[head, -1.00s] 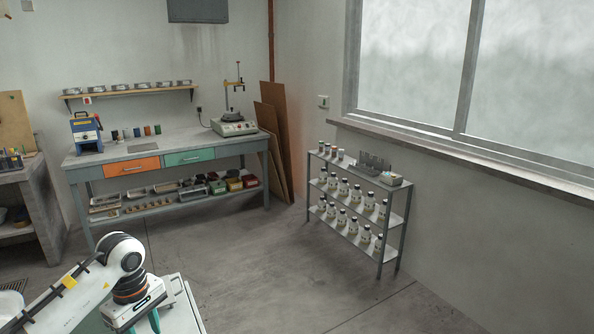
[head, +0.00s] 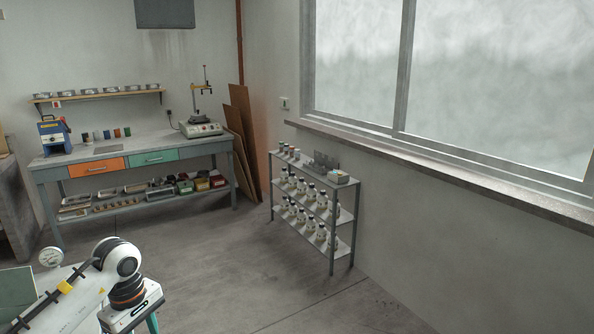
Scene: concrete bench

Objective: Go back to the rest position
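My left arm comes in from the lower left, and the white housing of my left gripper (head: 151,322) hangs down at the bottom edge. One teal finger shows in part; its tip is cut off by the frame, so I cannot tell whether it is open or shut or holds anything. My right gripper is out of view.
A grey workbench (head: 135,150) with an orange and a green drawer stands at the back left. A metal rack (head: 345,215) of bottles stands along the right wall under the window. A round gauge (head: 51,257) shows near my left arm. Open concrete floor (head: 230,270) lies between.

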